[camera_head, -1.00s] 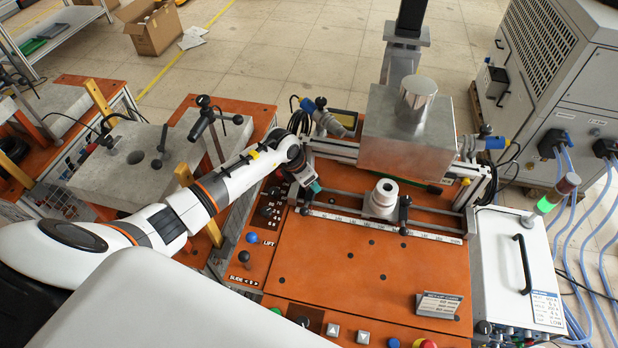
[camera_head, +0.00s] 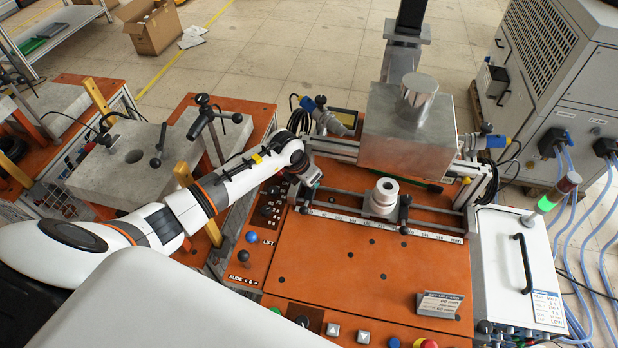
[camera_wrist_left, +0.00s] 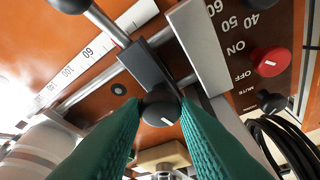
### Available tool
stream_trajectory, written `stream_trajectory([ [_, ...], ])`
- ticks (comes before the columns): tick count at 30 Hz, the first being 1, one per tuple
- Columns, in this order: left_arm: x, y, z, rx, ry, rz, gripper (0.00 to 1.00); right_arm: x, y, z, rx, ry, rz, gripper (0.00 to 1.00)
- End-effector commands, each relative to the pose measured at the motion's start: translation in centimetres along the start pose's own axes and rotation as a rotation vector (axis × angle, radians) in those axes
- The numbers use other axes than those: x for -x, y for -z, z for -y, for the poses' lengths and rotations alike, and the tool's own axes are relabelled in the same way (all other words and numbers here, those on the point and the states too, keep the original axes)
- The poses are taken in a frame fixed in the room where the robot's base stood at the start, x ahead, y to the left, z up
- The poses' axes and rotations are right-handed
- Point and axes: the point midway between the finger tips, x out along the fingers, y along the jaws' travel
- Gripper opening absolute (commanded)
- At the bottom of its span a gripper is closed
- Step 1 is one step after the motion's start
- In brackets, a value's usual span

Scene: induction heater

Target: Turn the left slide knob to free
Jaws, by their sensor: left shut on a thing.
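The left slide knob (camera_wrist_left: 160,106) is a round black knob with a white line on its face, in the left wrist view. It sits at a dark block on the metal rail with the scale strip. My left gripper (camera_wrist_left: 158,112) is shut on it, with a teal finger on each side. In the head view my left gripper (camera_head: 308,182) is at the left end of the slide rail, and its fingertips and the knob are hard to make out there. My right gripper is not in view.
A grey cylindrical fixture (camera_head: 383,197) stands mid-rail, with another black knob (camera_head: 404,201) right of it. A red button (camera_wrist_left: 270,61) and small black knob (camera_wrist_left: 271,102) are beside the gripper. The orange plate (camera_head: 350,285) in front is mostly clear.

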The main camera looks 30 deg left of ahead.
Motion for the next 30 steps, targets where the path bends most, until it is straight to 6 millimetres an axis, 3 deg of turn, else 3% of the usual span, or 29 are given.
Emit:
stream_trajectory([
  [14,-0.2,0.2,-0.4,0.409,0.171,-0.005,0.05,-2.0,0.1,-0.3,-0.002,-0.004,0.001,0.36],
  [30,-0.4,0.5,-0.7,0.872,0.362,-0.006,0.05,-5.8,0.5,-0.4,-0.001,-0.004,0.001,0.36],
])
